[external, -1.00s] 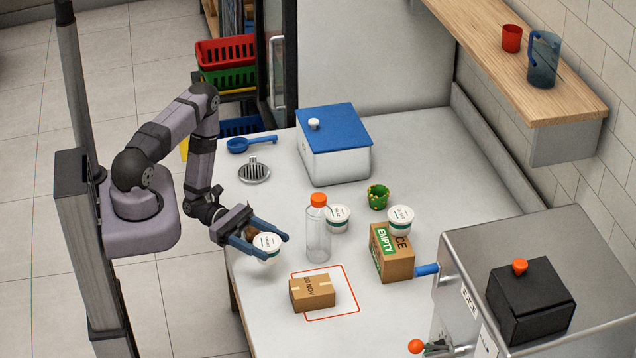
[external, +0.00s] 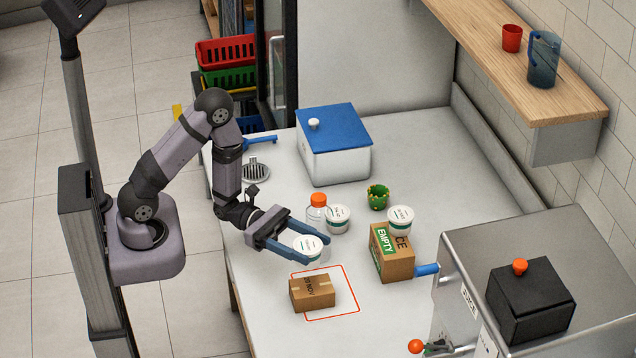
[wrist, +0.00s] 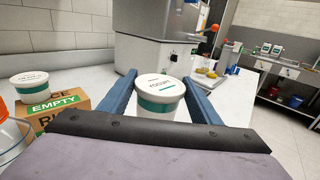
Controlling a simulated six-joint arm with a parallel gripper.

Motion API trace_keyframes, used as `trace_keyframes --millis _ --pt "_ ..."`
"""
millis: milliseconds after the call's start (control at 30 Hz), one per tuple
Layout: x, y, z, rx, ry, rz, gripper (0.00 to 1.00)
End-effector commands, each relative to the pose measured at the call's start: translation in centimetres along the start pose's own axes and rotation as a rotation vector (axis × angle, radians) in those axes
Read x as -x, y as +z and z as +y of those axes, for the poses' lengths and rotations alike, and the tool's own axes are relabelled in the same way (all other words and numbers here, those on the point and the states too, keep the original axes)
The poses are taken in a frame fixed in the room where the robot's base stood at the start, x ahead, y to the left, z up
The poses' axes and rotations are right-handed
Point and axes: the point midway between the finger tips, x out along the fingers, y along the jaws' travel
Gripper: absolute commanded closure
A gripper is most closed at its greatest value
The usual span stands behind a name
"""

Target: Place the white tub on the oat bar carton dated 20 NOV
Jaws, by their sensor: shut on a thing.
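My gripper (external: 307,248) is shut on a white tub (external: 307,246) with a green band. It holds the tub above the worktop, behind the carton in the external view. In the wrist view the tub (wrist: 159,97) sits between the two blue fingers. The brown carton dated 20 NOV (external: 312,293) lies on the table, partly within a red outlined rectangle (external: 357,310). Its top is bare. It does not show in the wrist view.
A clear bottle with an orange cap (external: 318,199) stands just behind my gripper. A third tub (external: 400,219) stands on the EMPTY carton (external: 393,262).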

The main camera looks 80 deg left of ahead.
Motion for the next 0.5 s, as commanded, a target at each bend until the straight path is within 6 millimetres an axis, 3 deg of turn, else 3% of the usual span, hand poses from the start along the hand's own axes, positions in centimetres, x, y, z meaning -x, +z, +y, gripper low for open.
trace_keyframes --millis 200,500 --pt "0.2 0.3 1.8 -0.002 0.081 -0.002 0.69" --pt "0.2 -0.7 1.8 0.003 0.08 0.001 0.69"
